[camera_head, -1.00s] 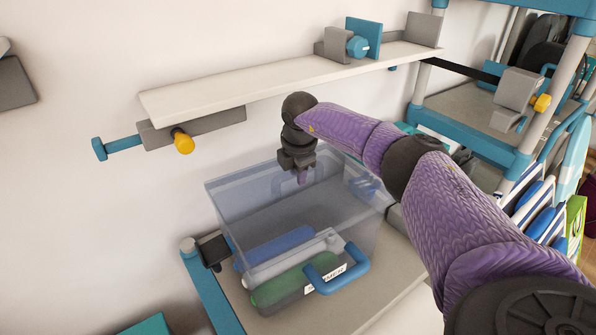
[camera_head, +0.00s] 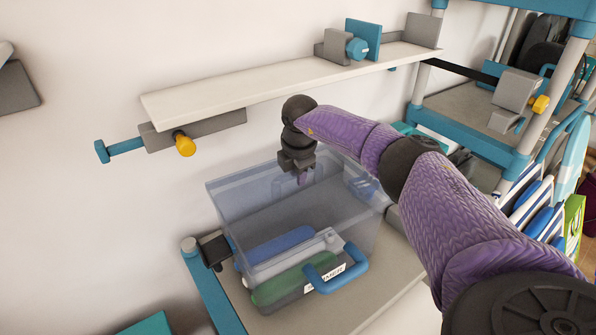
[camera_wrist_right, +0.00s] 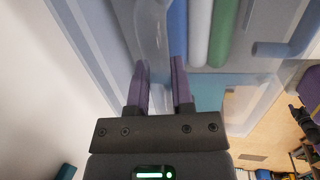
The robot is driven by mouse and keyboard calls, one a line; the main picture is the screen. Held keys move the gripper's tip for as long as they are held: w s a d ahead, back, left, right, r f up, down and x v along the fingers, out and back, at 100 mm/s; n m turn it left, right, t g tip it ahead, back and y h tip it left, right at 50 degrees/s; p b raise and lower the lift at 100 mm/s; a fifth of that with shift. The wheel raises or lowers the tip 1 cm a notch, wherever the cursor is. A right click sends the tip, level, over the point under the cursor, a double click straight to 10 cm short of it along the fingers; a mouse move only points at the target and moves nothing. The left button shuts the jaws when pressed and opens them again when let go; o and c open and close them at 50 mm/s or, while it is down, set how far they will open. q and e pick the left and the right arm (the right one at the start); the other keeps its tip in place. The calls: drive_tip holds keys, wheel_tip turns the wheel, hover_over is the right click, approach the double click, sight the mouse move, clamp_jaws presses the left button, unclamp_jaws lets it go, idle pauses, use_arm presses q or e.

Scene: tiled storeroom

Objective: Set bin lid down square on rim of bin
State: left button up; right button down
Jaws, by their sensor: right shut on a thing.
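The bin (camera_head: 318,299) is a clear tub with a blue front handle (camera_head: 350,278) and a white label, standing on a grey shelf. Blue, white and green rolls lie inside. The bin lid (camera_head: 226,196) looks like a clear panel over the bin; its edges blend with the bin walls, so I cannot tell whether it touches the rim or sits square. My right gripper (camera_head: 303,179) points down over the bin, shut on a clear part of the lid. The right wrist view shows its two purple fingers (camera_wrist_right: 160,85) around this clear part. My left gripper is not in view.
A white wall shelf (camera_head: 290,78) runs behind and above the bin. A yellow knob (camera_head: 185,146) juts from its bracket. The blue-framed rack (camera_head: 480,140) stands at the right. Bare grey shelf top (camera_head: 345,318) lies in front of the bin.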

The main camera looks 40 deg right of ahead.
sight(299, 196)
drive_tip(key=shift+s+b+x, duration=0.15)
drive_tip(key=shift+b+x, duration=0.15)
drive_tip(key=shift+x, duration=0.4)
drive_tip(key=shift+s+b+x, duration=0.1)
drive_tip(key=shift+b+x, duration=0.2)
drive_tip(key=shift+x, duration=0.4)
drive_tip(key=shift+c, duration=2.1)
unclamp_jaws()
drive_tip(key=shift+a+f, duration=0.1)
drive_tip(key=shift+a, duration=0.1)
drive_tip(key=p+v, duration=0.2)
drive_tip(key=v, duration=0.8)
